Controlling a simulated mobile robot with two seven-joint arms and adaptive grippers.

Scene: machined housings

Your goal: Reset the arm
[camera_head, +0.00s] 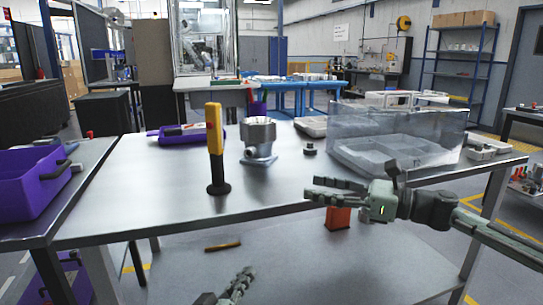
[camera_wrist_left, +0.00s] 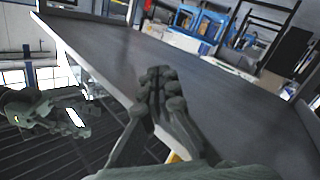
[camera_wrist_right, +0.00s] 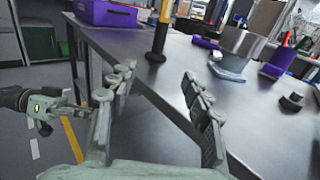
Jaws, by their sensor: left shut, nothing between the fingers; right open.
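My right gripper (camera_head: 335,192) is open and empty near the front edge of the metal table (camera_head: 290,190), at the right of the head view. Its two spread fingers also show in the right wrist view (camera_wrist_right: 160,90), with the table surface beyond them. My left gripper (camera_head: 240,284) is low at the bottom of the head view, in front of and below the tabletop. In the left wrist view its fingers (camera_wrist_left: 158,90) are together with nothing between them. A machined metal housing (camera_head: 258,140) stands upright on the table, apart from both grippers.
A yellow and black post (camera_head: 215,150) stands on the table. A clear-walled bin (camera_head: 400,140) is at the right and a small dark part (camera_head: 310,149) lies between. A purple bin (camera_head: 30,180) sits on the left table. The table's front middle is clear.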

